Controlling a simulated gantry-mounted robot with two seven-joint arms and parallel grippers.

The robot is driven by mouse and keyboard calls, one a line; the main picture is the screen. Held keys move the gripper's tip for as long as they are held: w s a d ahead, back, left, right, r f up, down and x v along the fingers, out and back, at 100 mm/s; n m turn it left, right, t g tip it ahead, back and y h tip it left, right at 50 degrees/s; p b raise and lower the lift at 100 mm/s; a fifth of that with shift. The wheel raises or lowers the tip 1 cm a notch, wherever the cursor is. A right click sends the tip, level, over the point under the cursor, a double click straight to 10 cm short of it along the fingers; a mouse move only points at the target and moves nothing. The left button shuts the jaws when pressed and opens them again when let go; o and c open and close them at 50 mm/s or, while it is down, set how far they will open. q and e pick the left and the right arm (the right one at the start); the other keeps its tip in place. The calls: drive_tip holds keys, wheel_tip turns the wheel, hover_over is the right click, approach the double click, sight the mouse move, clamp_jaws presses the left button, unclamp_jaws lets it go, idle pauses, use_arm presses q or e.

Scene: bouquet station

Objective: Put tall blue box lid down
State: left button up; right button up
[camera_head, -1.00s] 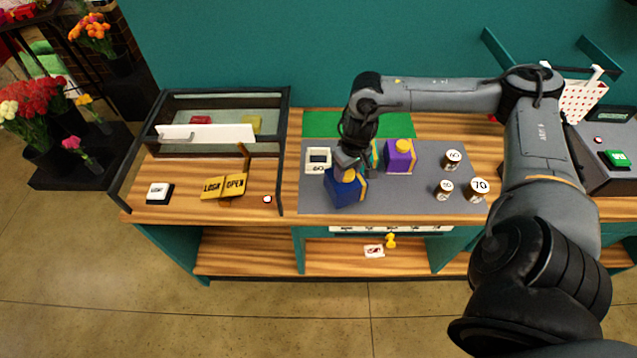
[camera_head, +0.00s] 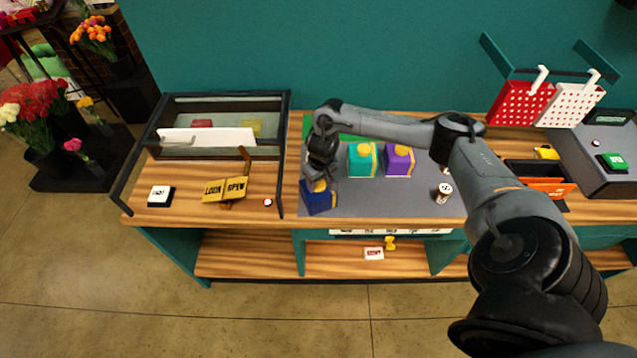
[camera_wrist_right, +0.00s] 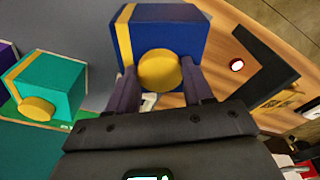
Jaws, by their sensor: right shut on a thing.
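The tall blue box lid (camera_head: 320,202) has a yellow knob and a yellow stripe. It is at the front left corner of the grey mat (camera_head: 400,196), and I cannot tell whether it touches the mat. My right gripper (camera_head: 319,181) is above it, shut on the yellow knob. In the right wrist view the blue lid (camera_wrist_right: 185,32) sits just beyond the fingers, with the knob (camera_wrist_right: 160,70) between my right gripper's fingertips (camera_wrist_right: 160,84). The lid's underside is hidden. My left gripper is not in view.
A numbered jar (camera_head: 443,193) is to the right. A button (camera_head: 267,202) and the yellow sign (camera_head: 225,189) are to the left. The mat's front middle is clear.

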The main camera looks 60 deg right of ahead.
drive_tip(key=shift+f, duration=0.55)
drive_tip(key=shift+f, duration=0.1)
drive_tip(key=o, duration=1.3)
